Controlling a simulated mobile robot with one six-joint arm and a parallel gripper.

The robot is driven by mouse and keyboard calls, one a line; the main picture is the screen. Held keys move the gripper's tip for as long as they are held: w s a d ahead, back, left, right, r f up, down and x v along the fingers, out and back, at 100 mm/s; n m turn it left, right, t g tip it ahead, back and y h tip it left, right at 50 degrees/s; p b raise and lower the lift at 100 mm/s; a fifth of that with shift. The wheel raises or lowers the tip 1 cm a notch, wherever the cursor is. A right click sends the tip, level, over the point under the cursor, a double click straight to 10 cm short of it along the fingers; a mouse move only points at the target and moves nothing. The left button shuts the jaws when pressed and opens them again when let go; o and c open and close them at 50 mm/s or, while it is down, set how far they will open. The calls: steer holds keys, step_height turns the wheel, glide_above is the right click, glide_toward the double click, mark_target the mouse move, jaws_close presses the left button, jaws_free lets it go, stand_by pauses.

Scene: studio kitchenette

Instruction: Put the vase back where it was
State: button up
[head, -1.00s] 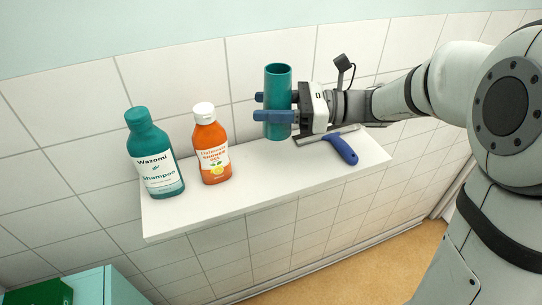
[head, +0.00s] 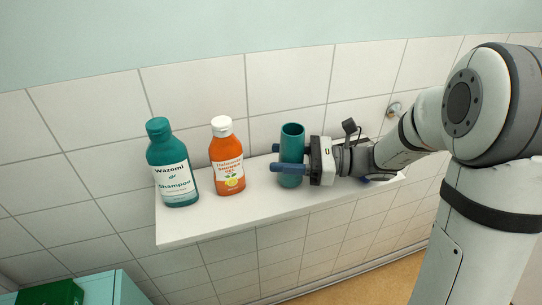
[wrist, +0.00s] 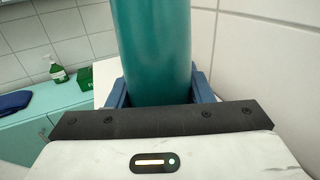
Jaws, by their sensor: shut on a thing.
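The vase (head: 292,143) is a teal, open-topped cylinder, upright at the white shelf, to the right of the orange bottle. My gripper (head: 284,160) comes from the right, its blue fingers shut around the vase. The vase's base is at or just above the shelf top; I cannot tell if it touches. In the wrist view the vase (wrist: 153,50) stands between the two blue fingers (wrist: 160,90) and hides most of the shelf behind it.
An orange shower gel bottle (head: 227,160) and a teal shampoo bottle (head: 172,165) stand on the shelf (head: 215,222) to the left. A blue-handled squeegee (head: 380,178) lies mostly hidden behind my gripper. Tiled wall runs behind. A green pump bottle (wrist: 58,73) stands on a teal cabinet (wrist: 70,115).

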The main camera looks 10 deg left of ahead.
steer(key=shift+f, duration=0.3)
steer(key=shift+f, duration=0.2)
steer(key=o, duration=1.2)
